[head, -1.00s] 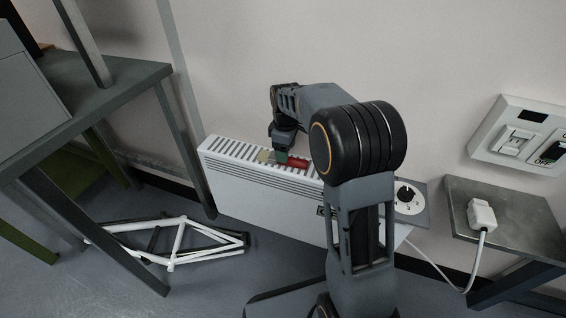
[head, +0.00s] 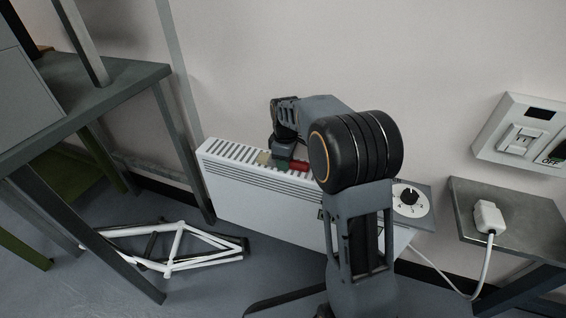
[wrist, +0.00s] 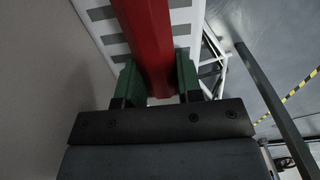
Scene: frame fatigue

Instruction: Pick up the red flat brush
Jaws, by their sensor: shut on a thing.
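The red flat brush lies on the slatted top of a white heater (head: 262,195), its red handle (head: 300,165) to the right and a pale end (head: 263,158) to the left in the head view. My gripper (head: 284,163) reaches down over the brush, its green fingers partly hiding the middle. In the wrist view the red handle (wrist: 150,40) runs between the two green fingers of my gripper (wrist: 156,78), which is shut on it. The brush's far end is out of the wrist view. Any gap between brush and heater top cannot be told.
A dark metal table (head: 95,92) stands at left. A white bicycle frame (head: 175,245) lies on the floor. At right are the heater's dial (head: 407,195), a small metal shelf (head: 515,220) with a white plug (head: 488,217), and wall switches (head: 522,138). The wall is close behind.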

